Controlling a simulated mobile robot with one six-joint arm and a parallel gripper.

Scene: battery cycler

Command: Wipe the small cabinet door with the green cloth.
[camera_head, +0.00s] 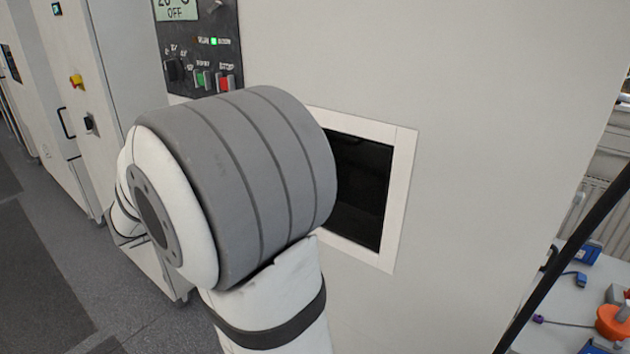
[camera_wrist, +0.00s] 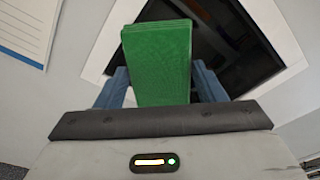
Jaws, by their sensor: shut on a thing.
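The green cloth (camera_wrist: 157,55) is a folded, block-like pad standing up between the blue fingers of my gripper (camera_wrist: 160,78) in the wrist view. My gripper is shut on it. The small cabinet door (camera_head: 365,190) has a dark pane in a white frame on the pale cabinet wall. In the head view my arm covers its left part. The door also shows behind the cloth in the wrist view (camera_wrist: 232,45). The cloth overlaps its left part there. I cannot tell whether the cloth touches the door. In the head view the gripper and cloth are hidden behind my arm.
A control panel (camera_head: 200,45) with a display, a knob and green and red switches is on the wall above left of the door. More cabinets (camera_head: 75,90) stand at the left. A bench (camera_head: 560,325) with small items is at the lower right. Grey floor is at the lower left.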

